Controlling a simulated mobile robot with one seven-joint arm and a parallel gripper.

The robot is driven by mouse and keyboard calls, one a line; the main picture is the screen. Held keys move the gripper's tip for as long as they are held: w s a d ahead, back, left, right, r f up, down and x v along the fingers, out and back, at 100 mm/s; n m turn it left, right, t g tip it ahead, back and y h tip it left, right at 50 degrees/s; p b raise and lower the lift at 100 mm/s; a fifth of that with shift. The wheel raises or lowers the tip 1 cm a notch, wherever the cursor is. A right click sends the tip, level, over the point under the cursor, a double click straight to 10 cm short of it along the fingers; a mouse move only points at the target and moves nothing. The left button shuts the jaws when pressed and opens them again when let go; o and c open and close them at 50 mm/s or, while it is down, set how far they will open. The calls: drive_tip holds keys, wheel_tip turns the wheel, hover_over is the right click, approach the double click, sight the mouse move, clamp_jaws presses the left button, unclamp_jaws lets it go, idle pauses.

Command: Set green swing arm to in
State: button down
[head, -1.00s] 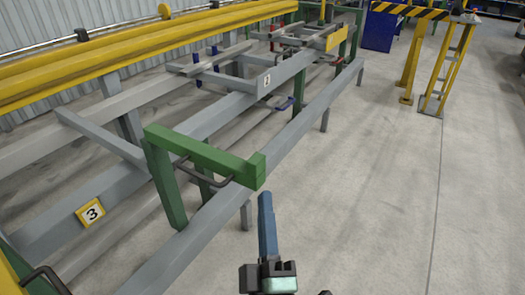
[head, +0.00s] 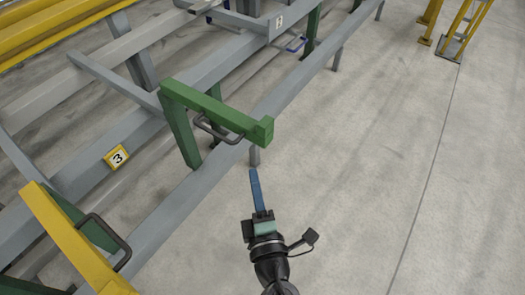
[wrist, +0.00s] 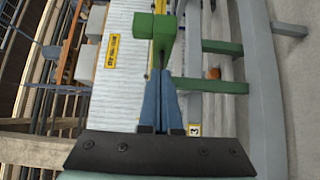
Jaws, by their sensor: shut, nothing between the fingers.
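The green swing arm (head: 215,107) is a green bar that sticks out from its post over the grey rail toward the open floor, with a square block at its end. A dark loop handle (head: 218,131) is fixed to its near side. In the wrist view the green arm's end block (wrist: 154,27) shows just beyond my fingertips. My gripper (head: 254,172) has long blue fingers, shut and empty. It is below and just in front of the end block in the head view. I see no clear contact with the arm or handle.
A yellow swing arm (head: 68,238) with its own handle is at the lower left. The long grey rail (head: 180,212) runs diagonally beside my gripper. A yellow number 3 plate (head: 117,157) is on the frame. The floor (head: 370,150) to the right is clear.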

sight(260, 141)
drive_tip(key=w, duration=0.4)
drive_tip(key=w+d, duration=0.1)
drive_tip(key=w, duration=0.1)
drive_tip(key=shift+w, duration=0.15)
drive_tip(key=shift+w+d, duration=0.35)
drive_tip(key=shift+w, duration=0.05)
